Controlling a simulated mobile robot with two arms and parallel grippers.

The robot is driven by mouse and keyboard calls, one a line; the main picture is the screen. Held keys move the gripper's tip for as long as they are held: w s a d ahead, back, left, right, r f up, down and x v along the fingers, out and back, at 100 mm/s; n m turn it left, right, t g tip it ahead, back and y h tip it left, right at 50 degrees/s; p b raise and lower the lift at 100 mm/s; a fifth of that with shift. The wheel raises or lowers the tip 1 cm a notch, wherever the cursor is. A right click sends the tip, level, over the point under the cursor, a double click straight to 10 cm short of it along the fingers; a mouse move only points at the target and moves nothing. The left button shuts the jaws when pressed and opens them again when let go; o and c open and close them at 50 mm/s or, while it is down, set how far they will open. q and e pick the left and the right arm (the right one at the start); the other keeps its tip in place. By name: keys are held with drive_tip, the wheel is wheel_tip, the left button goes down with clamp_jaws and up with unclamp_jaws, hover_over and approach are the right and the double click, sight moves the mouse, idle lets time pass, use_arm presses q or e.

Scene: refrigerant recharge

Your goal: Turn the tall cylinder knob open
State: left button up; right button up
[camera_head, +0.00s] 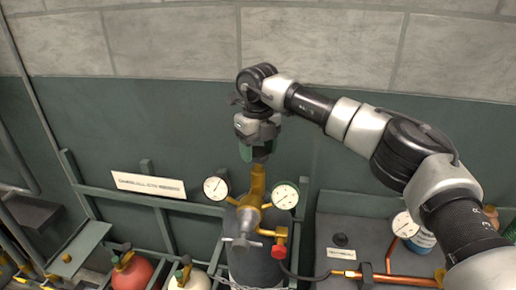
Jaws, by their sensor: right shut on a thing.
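The tall dark cylinder (256,265) stands in the rack at the centre, with a brass valve (258,186) on its top. A green knob (245,153) shows at the top of the valve, partly hidden by my gripper. My right gripper (259,153) comes down from above and is shut on the green knob. My right arm reaches in from the right. Two round white gauges, the left one (215,188) and the right one (285,196), flank the valve. My left gripper is not in view.
A red knob (279,252) and a grey handle (241,242) sit below the gauges. A red cylinder (131,274) and a cream one (190,279) stand at lower left. A grey unit (340,225) with copper pipe (405,281) is at right. The wall is close behind.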

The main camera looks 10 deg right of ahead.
sight(258, 151)
drive_tip(key=shift+r, duration=0.1)
drive_tip(key=o, duration=0.9)
wheel_tip(258, 151, up, 11)
drive_tip(key=shift+f+b, duration=0.15)
drive_tip(key=shift+b, duration=0.8)
